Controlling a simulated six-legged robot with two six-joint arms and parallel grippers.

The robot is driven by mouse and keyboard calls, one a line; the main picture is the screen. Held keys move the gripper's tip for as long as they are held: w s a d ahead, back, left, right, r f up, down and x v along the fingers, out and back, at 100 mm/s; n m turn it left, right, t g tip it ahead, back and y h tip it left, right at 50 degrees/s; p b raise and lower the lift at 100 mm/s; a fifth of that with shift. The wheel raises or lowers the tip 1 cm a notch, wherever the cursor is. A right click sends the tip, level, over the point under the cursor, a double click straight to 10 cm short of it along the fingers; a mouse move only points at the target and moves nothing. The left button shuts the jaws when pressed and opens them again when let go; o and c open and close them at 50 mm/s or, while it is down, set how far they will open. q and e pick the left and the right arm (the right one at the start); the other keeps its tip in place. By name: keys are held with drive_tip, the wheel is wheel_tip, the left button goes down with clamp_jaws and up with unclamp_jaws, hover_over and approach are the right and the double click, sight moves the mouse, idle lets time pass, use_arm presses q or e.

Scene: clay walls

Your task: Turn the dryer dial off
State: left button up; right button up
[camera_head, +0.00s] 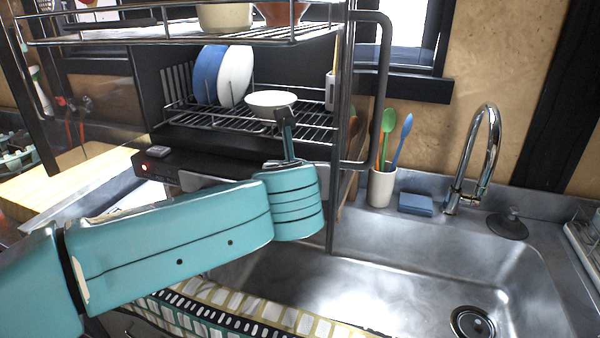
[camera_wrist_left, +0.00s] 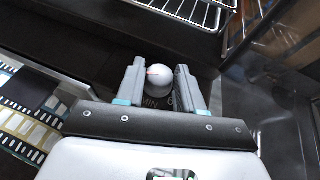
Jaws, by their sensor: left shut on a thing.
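The dial (camera_wrist_left: 159,80) is a pale rounded knob with a small red mark, seen in the left wrist view. My left gripper (camera_wrist_left: 159,70) has one finger on each side of the dial and is shut on it. In the head view my teal left arm reaches the front of the dryer rack, and its wrist hides the dial and the fingers. The dish dryer (camera_head: 157,127) is a dark rack with a black base panel, where a red light (camera_head: 144,167) glows. My right gripper is in neither view.
A white bowl (camera_head: 271,99) and blue and white plates (camera_head: 235,76) stand in the rack above my wrist. The steel sink (camera_head: 390,262) and tap (camera_head: 488,150) are at right. A utensil cup (camera_head: 381,187) stands beside the rack. A patterned cloth (camera_head: 215,308) lies in front.

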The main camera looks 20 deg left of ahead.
use_arm(q)
drive_tip(key=shift+f, duration=0.1)
drive_tip(key=o, duration=0.7)
drive_tip(key=shift+o, duration=0.2)
